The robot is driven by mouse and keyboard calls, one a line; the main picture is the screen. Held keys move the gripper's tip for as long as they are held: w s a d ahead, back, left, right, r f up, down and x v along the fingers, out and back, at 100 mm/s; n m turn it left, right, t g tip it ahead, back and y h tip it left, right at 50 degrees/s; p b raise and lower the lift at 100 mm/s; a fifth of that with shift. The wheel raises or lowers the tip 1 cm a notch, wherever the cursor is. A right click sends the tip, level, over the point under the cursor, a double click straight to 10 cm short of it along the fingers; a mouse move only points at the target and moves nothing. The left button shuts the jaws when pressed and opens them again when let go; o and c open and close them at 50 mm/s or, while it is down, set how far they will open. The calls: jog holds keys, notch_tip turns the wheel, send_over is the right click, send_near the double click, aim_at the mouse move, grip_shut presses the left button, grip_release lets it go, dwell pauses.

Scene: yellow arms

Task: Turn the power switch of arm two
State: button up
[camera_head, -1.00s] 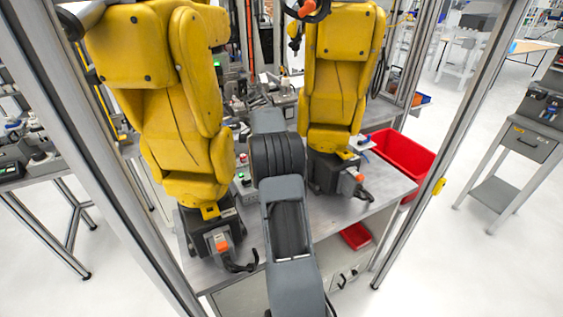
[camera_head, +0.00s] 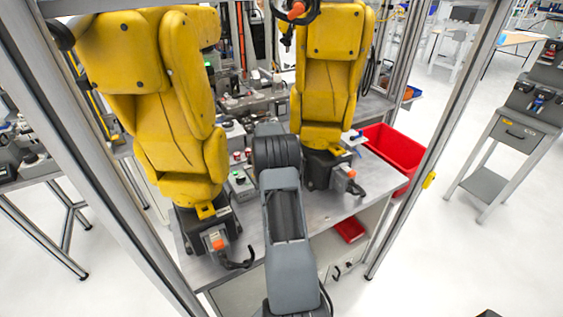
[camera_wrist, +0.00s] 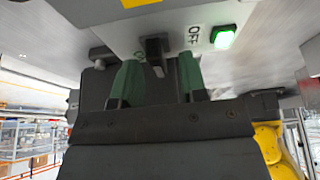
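The dark power switch knob (camera_wrist: 155,48) sticks out of a light panel (camera_wrist: 190,14) in the wrist view. An "OFF" label (camera_wrist: 194,36) is to its right, and another label is partly hidden by the left finger. A lit green lamp (camera_wrist: 223,37) is beside "OFF". My gripper (camera_wrist: 158,72) has two green fingertips spread apart, one toward each side of the knob. It is open and holds nothing; contact with the knob cannot be told. In the head view two yellow arms stand on the bench, left (camera_head: 165,100) and right (camera_head: 328,75); my arm hides my gripper and the switch.
A small button box (camera_head: 240,183) sits on the metal bench (camera_head: 335,210) beside the left yellow arm. A red bin (camera_head: 392,155) is at the right. Metal frame posts (camera_head: 430,150) flank the bench. Dark cables (camera_head: 240,262) stick out at the yellow arms' bases.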

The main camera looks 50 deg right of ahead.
jog(key=shift+c, duration=0.3)
grip_shut()
jog(key=shift+b, duration=0.3)
jog(key=n+t+b, duration=0.1)
jog(key=n+b, duration=0.1)
jog(key=n, duration=0.1)
jog(key=shift+w+f+b, duration=0.15)
jog(key=shift+b, duration=0.2)
jog(key=n+t+b, duration=0.1)
jog(key=n, duration=0.1)
jog(key=n+t, duration=0.1)
jog(key=n, duration=0.1)
jog(key=shift+w+n+b, duration=0.2)
jog(key=shift+n+b, duration=0.1)
jog(key=shift+b, duration=0.05)
jog(key=n+t, duration=0.1)
jog(key=n, duration=0.1)
jog(key=n+y, duration=0.1)
jog(key=n, duration=0.2)
jog(key=shift+w+a+t, duration=0.1)
jog(key=shift+w+t, duration=0.1)
jog(key=shift+t, duration=0.2)
jog(key=n+y+b, duration=0.1)
jog(key=n, duration=0.1)
jog(key=n+t+y+b, duration=0.1)
jog(key=n, duration=0.2)
jog(key=shift+w+a, duration=0.1)
jog(key=shift+a, duration=0.1)
jog(key=shift+r+n, duration=0.2)
jog(key=shift+n, duration=0.1)
